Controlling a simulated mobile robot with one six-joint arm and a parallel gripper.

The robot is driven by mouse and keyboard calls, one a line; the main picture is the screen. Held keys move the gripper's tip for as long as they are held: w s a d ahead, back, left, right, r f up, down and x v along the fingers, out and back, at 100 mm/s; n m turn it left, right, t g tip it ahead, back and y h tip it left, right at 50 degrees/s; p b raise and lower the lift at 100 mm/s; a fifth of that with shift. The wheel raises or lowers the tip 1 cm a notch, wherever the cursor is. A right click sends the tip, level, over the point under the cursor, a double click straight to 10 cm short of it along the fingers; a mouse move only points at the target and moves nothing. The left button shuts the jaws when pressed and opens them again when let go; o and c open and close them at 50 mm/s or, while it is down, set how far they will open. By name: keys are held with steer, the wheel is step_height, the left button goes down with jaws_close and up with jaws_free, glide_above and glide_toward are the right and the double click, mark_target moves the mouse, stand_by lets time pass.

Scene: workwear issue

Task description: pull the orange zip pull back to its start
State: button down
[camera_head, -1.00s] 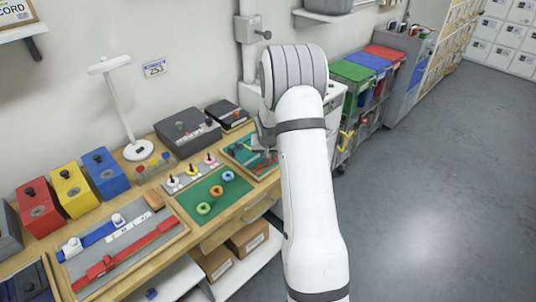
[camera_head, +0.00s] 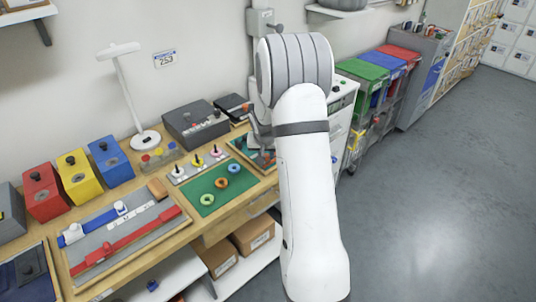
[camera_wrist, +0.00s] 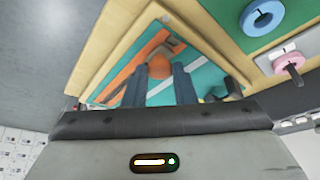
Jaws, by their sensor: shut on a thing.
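In the wrist view the orange zip pull (camera_wrist: 159,66) sits between the two dark fingertips of my gripper (camera_wrist: 161,72), which is shut on it. An orange strip runs diagonally on both sides of the pull across a teal panel (camera_wrist: 205,58). The panel lies in a wooden-framed board (camera_wrist: 113,48). In the head view my gripper (camera_head: 258,132) is over this board (camera_head: 232,147) at the right end of the bench. My arm hides much of the board there, and the pull cannot be made out.
A green mat (camera_head: 208,198) with several coloured rings lies left of the board. Pegs on a pale strip (camera_head: 196,168) stand behind the mat. A dark grey box (camera_head: 190,130) is at the back. Green, blue and red-lidded bins (camera_head: 362,70) stand right of my arm.

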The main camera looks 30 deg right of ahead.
steer(key=shift+a, duration=0.2)
steer(key=c, duration=1.4)
jaws_free()
steer(key=shift+a, duration=0.1)
steer(key=shift+c, duration=0.2)
steer(key=shift+o, duration=1.4)
steer(key=shift+r, duration=0.1)
steer(key=shift+s+r, duration=0.1)
steer(key=shift+r, duration=0.2)
steer(key=b+v, duration=0.1)
steer(key=v, duration=0.6)
steer(key=shift+s, duration=0.1)
